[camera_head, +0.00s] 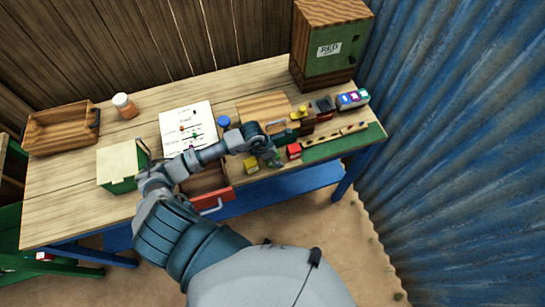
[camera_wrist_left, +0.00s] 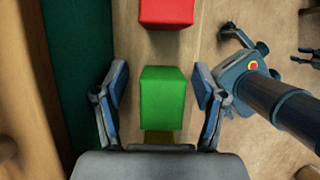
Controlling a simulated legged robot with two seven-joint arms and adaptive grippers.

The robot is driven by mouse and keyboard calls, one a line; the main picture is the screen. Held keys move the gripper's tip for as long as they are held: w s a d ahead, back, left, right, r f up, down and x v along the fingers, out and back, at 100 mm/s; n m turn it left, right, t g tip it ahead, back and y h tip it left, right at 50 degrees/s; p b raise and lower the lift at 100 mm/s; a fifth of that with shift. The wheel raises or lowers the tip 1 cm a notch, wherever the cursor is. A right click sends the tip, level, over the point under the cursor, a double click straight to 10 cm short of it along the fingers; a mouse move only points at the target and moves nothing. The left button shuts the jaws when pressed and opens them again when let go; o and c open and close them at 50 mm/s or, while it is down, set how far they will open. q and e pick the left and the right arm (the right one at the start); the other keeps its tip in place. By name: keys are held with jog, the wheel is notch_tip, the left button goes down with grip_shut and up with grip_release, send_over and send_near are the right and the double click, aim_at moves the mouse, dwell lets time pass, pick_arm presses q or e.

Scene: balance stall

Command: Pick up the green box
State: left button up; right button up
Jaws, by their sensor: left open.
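The green box (camera_wrist_left: 162,97) lies between the spread fingers of my left gripper (camera_wrist_left: 160,92) in the left wrist view, with a gap on each side. The gripper is open and holds nothing. In the head view my left gripper (camera_head: 272,158) is low over the table's front part, and the arm and hand mostly hide the green box. A red box (camera_wrist_left: 166,12) lies beyond it, also in the head view (camera_head: 293,151). A yellow box (camera_head: 250,165) lies on the other side. My right gripper cannot be made out clearly.
The table (camera_head: 60,205) carries a wooden tray (camera_head: 62,128), a green-and-white box (camera_head: 118,166), a bottle (camera_head: 124,106), a paper sheet (camera_head: 187,125) and a cabinet (camera_head: 330,45). A red-fronted drawer (camera_head: 214,200) stands open at the front. A dark jointed limb (camera_wrist_left: 265,95) shows at right in the wrist view.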

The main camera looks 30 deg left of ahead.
pick_arm(q)
jog(key=shift+f, duration=0.1)
jog(key=shift+c, duration=0.6)
jog(key=c, duration=1.1)
jog(key=shift+c, duration=0.3)
pick_arm(e)
jog(key=shift+a, duration=0.35)
